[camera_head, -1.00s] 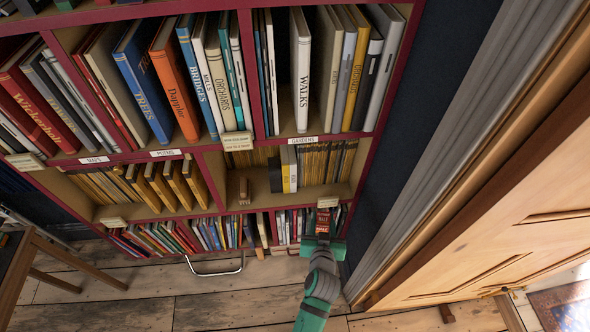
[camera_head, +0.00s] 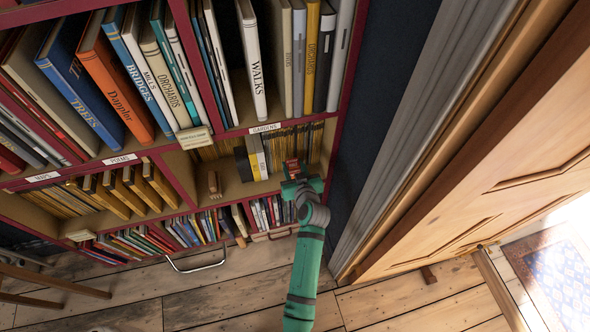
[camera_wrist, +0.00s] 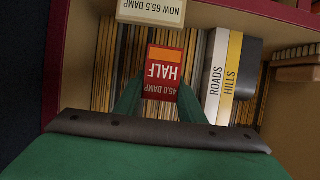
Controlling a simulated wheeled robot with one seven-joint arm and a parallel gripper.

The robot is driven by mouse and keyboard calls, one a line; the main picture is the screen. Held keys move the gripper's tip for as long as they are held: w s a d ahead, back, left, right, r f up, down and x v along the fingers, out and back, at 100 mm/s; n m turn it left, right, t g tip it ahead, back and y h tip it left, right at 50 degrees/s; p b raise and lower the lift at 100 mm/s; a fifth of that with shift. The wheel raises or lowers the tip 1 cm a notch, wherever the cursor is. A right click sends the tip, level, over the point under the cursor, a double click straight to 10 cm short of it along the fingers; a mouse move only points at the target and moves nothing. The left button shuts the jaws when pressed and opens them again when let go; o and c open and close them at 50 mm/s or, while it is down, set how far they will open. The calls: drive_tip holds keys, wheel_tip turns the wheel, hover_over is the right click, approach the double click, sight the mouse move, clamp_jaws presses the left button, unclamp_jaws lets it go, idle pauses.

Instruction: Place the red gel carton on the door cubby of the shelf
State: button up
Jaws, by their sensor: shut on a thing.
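The red gel carton (camera_wrist: 162,75) is red and orange, and its lettering appears upside down in the wrist view. My gripper (camera_wrist: 157,100) is shut on it, with a green finger on either side. In the head view the carton (camera_head: 292,165) shows small just beyond my gripper (camera_head: 302,180), which partly covers it. They are at the door cubby (camera_head: 262,187), the right-hand cubby of the middle row. The carton appears in front of the cubby's thin yellow-brown books (camera_head: 300,143). I cannot tell whether it touches the cubby floor.
White, yellow and dark books (camera_wrist: 218,75) stand beside the carton. A beige card (camera_wrist: 150,12) shows at the top of the wrist view. A brown block (camera_head: 214,184) sits left in the cubby. The wooden door (camera_head: 500,170) and its frame are at right.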

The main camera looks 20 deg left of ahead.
sight(295, 166)
drive_tip(key=shift+w+d+f, duration=0.1)
drive_tip(key=shift+w+f, duration=0.75)
drive_tip(key=shift+f, duration=0.15)
drive_tip(key=shift+w+f, duration=0.2)
drive_tip(key=shift+f, duration=0.25)
drive_tip(key=shift+w+f, duration=0.15)
drive_tip(key=shift+f, duration=1.5)
drive_tip(key=shift+f, duration=0.1)
drive_tip(key=o, duration=1.1)
